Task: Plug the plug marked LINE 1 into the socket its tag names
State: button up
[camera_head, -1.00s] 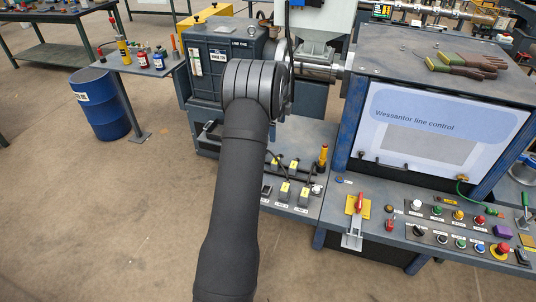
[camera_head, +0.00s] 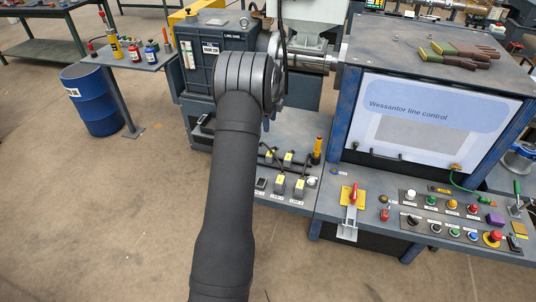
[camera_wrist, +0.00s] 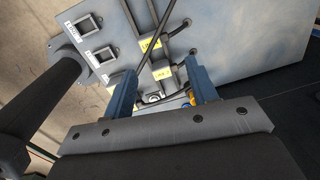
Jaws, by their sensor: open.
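My gripper (camera_wrist: 160,82) is open, with its two blue fingers apart. Between and just beyond the fingers in the wrist view is a dark plug with a yellow tag (camera_wrist: 161,72). A second yellow tag (camera_wrist: 150,43) lies farther out beside a black cable. The tag lettering is too small to read surely, so I cannot tell which is LINE 1. Two framed sockets with white labels, one upper (camera_wrist: 83,25) and one lower (camera_wrist: 99,57), sit left of the fingers. In the head view, several yellow-tagged plugs (camera_head: 280,183) stand on the grey bench; my arm hides the gripper there.
Black cables (camera_wrist: 172,38) run across the panel near the fingers. In the head view, an orange-yellow cylinder (camera_head: 318,150) stands behind the plugs. A red-handled lever (camera_head: 353,195) and a button panel (camera_head: 445,217) are to the right.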

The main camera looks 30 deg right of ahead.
aim_at(269, 155)
jog(key=w+f+m+t+h, duration=0.1)
jog(key=f+m+t, duration=0.1)
jog(key=f, duration=0.2)
jog(key=w+a+f+m+t+h, duration=0.1)
jog(key=w+f+m+t, duration=0.1)
jog(key=f+m, duration=0.1)
jog(key=w+f+m+t+h, duration=0.1)
jog(key=f+m+t+h, duration=0.1)
jog(key=f+m, duration=0.1)
jog(key=shift+w+a+f, duration=0.15)
jog(key=shift+f, duration=0.7)
jog(key=m+h, duration=0.1)
jog(key=s+f+m+t, duration=0.1)
jog(key=m, duration=0.1)
jog(key=s+m+h, duration=0.1)
jog(key=shift+a+f+t+h, duration=0.2)
jog(key=shift+a+t+h, duration=0.1)
jog(key=shift+t, duration=0.1)
jog(key=s+m+h, duration=0.1)
jog(key=s+m+t+h, duration=0.1)
jog(key=s+m, duration=0.1)
jog(key=m, duration=0.1)
jog(key=shift+s+a+r+h, duration=0.25)
jog(key=shift+s+h, duration=0.15)
jog(key=shift+s+f+m, duration=0.5)
jog(key=shift+s+f, duration=0.3)
jog(key=shift+f, duration=0.25)
jog(key=shift+d+f, duration=0.15)
jog(key=shift+f, duration=0.05)
jog(key=shift+x, duration=2.3)
